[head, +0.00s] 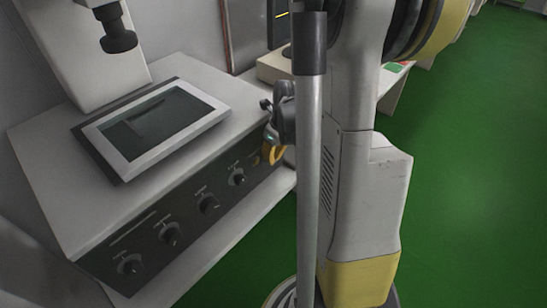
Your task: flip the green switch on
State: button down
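The grey machine's dark front panel (190,226) carries a row of dark knobs or switches, among them one at its right (236,178). I cannot pick out a clearly green switch on it. My gripper (272,133) is small and dark in this view, at the right end of the panel, partly hidden by my pale arm and a grey pole. A yellow ring-shaped part (273,154) shows just below it. I cannot tell whether the gripper touches the panel, or whether its fingers are apart. Whatever lies behind the gripper is hidden.
A framed screen (152,130) lies on top of the machine, with a dark cylindrical head (118,40) above it. A pale ledge (222,246) runs below the panel. A bench with a green patch (395,67) stands farther back. The green floor (470,170) at right is clear.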

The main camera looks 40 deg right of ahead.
jog(key=shift+r, duration=0.1)
jog(key=shift+r+p, duration=0.6)
jog(key=shift+r, duration=0.15)
jog(key=shift+s, duration=0.1)
